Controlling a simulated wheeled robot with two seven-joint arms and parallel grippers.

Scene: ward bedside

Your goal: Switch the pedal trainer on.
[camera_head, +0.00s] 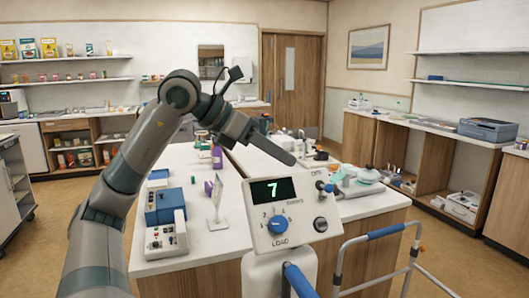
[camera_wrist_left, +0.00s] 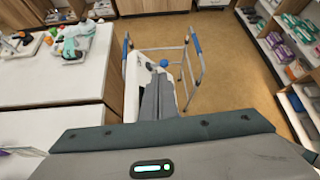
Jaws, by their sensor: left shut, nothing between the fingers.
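The pedal trainer's white console (camera_head: 290,238) stands at the front centre in the head view. Its dark display (camera_head: 272,191) shows a lit green 7. A small label, seemingly "OFF", shows near the console's upper right corner. My left gripper (camera_head: 290,160) is shut and empty, above and behind the console's top edge, apart from it. In the left wrist view the shut fingers (camera_wrist_left: 159,98) partly hide the console (camera_wrist_left: 137,72). My right gripper is not in view.
A walker-like frame with blue grips (camera_head: 386,231) stands right of the console. A white counter (camera_head: 200,243) behind carries a blue-and-white device (camera_head: 166,230), a small sign stand (camera_head: 216,208) and purple items. Several supplies lie on the counter's right part. Floor is clear farther right.

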